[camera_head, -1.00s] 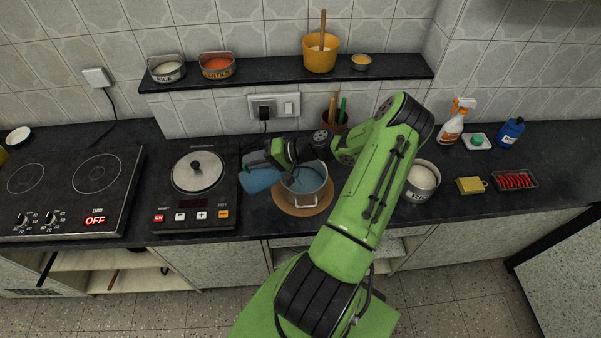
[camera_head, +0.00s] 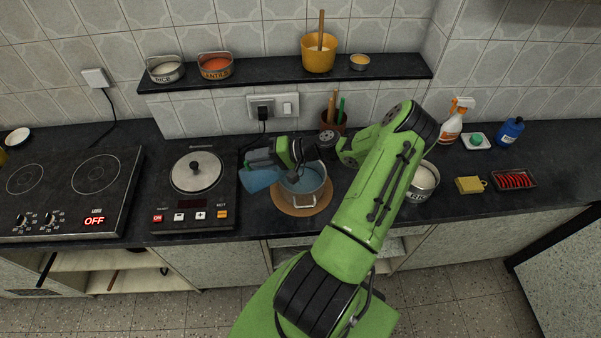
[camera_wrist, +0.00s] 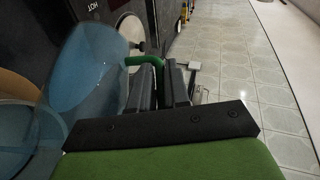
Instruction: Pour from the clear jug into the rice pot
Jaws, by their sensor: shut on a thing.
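The clear jug (camera_head: 260,181) is bluish and see-through, and it is held at the left edge of the steel pot. In the wrist view the jug (camera_wrist: 88,65) looks tilted, and its green handle (camera_wrist: 148,61) is between my jaws. My gripper (camera_head: 268,157) is shut on this handle; its fingers (camera_wrist: 160,85) also show in the wrist view. I cannot make out a stream of liquid.
A white-filled tin (camera_head: 424,180) stands right of my arm. A shelf (camera_head: 280,72) with tins runs above.

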